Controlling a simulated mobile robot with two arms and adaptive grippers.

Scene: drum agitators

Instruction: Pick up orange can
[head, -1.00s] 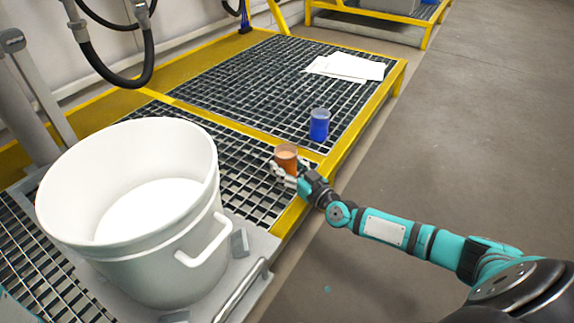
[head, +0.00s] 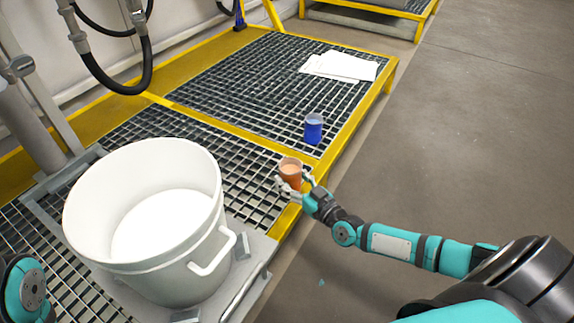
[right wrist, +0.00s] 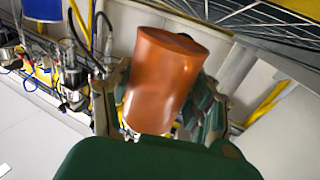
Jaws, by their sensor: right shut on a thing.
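The orange can (head: 291,174) is a small cup-like cylinder with a paler top. It is in the middle of the head view, by the yellow edge of the grated platform. My right gripper (head: 293,185) is shut around its sides. In the right wrist view the orange can (right wrist: 163,80) fills the space between the green fingers (right wrist: 160,105), and its far end faces the top of the picture. I cannot tell exactly how high it is above the grating. My left gripper is out of view; only a teal part of my left arm shows at lower left.
A blue can (head: 313,129) stands on the grating (head: 235,90) beyond the orange can. White papers (head: 340,66) lie farther back. A large white drum (head: 150,225) with a side handle stands at left. Black hoses (head: 112,80) hang at upper left. The floor at right is clear.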

